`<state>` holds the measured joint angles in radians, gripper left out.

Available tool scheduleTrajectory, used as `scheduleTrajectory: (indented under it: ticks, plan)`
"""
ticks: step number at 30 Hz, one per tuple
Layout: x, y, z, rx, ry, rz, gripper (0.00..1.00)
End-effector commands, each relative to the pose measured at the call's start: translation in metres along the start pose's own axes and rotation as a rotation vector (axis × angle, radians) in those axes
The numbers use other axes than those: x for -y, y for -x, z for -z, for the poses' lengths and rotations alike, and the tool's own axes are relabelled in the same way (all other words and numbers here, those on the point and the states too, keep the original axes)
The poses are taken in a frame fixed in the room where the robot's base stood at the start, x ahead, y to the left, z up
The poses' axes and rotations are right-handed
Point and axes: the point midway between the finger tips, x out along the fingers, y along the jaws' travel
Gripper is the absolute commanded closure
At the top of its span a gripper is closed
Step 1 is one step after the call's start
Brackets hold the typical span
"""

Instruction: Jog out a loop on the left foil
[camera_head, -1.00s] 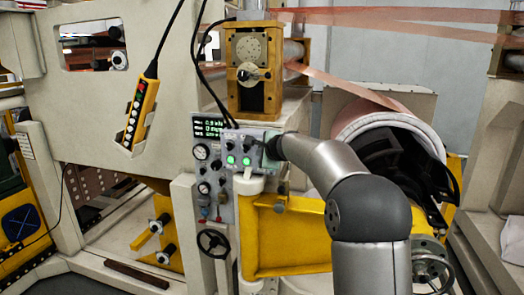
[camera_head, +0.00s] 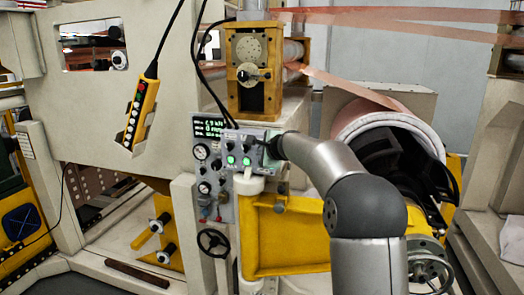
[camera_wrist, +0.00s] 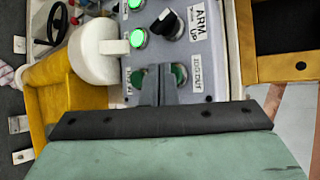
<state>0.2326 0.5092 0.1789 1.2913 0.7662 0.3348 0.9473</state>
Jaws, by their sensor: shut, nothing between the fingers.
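A lit green button (camera_wrist: 137,38) and a black selector knob (camera_wrist: 166,24) are farther up. The copper foil (camera_head: 345,87) runs from the housing down to the large roll (camera_head: 372,112) at right.
A small display (camera_head: 207,127) with green digits is left of the buttons. A white knob-like post (camera_wrist: 92,50) stands close to my fingers. A yellow pendant (camera_head: 138,115) hangs at left. A yellow frame (camera_head: 285,240) is below the panel, with a handwheel (camera_head: 213,241) beside it.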

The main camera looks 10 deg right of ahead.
Motion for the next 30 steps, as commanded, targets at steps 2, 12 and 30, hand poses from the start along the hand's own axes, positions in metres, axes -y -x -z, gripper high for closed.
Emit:
scheduleTrajectory:
  ticks: [2, 12, 30]
  plan:
    - [0.0008, -0.0005, 0.0005, 0.000, 0.000, 0.000, 1.00]
    - [0.0027, -0.0035, 0.0027, 0.000, 0.000, -0.001, 1.00]
    - [0.0041, -0.0058, 0.0047, -0.001, 0.000, 0.000, 1.00]
